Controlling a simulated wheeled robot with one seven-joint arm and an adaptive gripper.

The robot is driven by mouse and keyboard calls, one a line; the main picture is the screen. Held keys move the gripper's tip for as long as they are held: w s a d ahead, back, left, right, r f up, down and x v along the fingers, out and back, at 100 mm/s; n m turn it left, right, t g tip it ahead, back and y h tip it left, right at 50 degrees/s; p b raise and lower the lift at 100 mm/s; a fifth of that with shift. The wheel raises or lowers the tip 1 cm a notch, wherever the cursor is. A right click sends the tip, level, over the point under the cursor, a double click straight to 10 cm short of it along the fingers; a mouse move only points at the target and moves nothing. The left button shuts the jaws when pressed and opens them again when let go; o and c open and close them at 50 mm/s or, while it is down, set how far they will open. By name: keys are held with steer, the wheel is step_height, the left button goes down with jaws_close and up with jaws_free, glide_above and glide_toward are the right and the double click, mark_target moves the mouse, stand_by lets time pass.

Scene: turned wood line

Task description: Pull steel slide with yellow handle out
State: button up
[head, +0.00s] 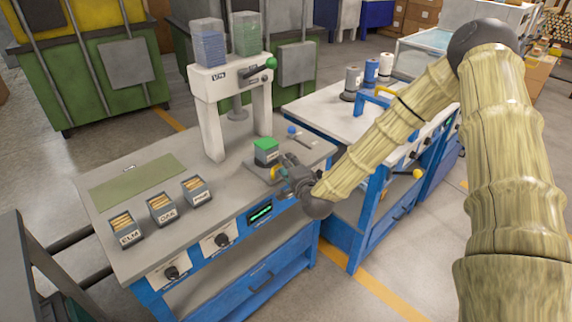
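The steel slide (253,172) is a flat grey plate on the bench top, in front of and to the right of the white press. A dark box with a green top (266,146) stands at the slide. The yellow handle (275,173) shows as a small curved piece at the slide's front right. My gripper (284,172) is right at the handle, reaching in from the right. Its fingers are small and dark here and partly cover the handle. I cannot tell whether they are closed on it or only beside it.
The white press (206,113) with a green-knobbed lever stands behind the slide. Bins labelled ELM (125,229), OAK (162,208) and a third (197,190) stand at left. A blue knob (291,130) is behind my gripper. A second bench (330,118) is at right.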

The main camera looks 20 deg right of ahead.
steer(key=s+r, duration=0.2)
steer(key=s, duration=0.8)
steer(key=shift+s, duration=0.15)
steer(key=shift+f, duration=0.1)
